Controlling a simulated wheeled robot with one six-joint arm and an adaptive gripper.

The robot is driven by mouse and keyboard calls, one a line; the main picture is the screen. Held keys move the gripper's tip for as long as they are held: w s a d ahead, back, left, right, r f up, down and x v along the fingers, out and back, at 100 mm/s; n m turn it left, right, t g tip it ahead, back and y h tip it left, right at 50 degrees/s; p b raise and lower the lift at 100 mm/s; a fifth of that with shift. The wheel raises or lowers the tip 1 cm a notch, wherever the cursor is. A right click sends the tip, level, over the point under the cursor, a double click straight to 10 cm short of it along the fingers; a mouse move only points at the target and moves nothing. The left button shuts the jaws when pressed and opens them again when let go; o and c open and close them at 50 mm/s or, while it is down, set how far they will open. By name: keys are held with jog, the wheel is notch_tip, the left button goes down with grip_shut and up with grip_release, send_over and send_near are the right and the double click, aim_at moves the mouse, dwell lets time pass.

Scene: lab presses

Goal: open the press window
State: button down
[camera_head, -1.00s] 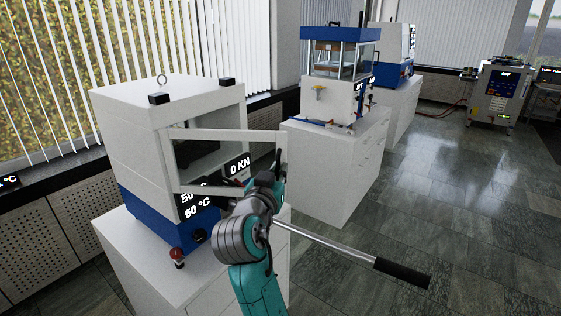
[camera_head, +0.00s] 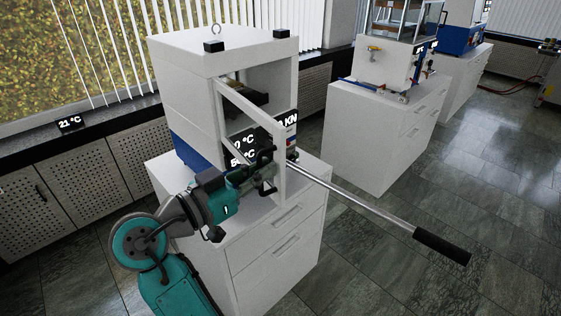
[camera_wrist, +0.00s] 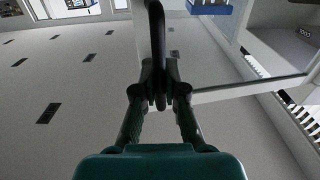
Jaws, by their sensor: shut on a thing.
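The press (camera_head: 185,85) is a white and blue box on a white cabinet, in the head view. Its window (camera_head: 250,101), a white frame with a clear pane, stands swung out from the front, so the opening shows beside it. My gripper (camera_head: 268,168) is at the free edge of the window, reaching in from the lower left. In the wrist view my gripper (camera_wrist: 160,92) is shut on the black window handle (camera_wrist: 155,35), which passes between the fingertips. The window frame (camera_wrist: 245,90) also shows there, right beside the fingers.
A long metal lever with a black grip (camera_head: 441,246) sticks out from the press to the lower right. The cabinet (camera_head: 280,240) stands below. A second press (camera_head: 383,70) on its own cabinet is behind right. Open tiled floor (camera_head: 400,215) lies at right.

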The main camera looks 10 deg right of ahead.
jog(key=shift+s+a+f, duration=0.1)
jog(key=shift+s+a, duration=0.1)
jog(key=shift+a, duration=0.5)
jog(key=c, duration=1.2)
grip_release()
jog(key=shift+a, duration=0.1)
jog(key=v, duration=1.2)
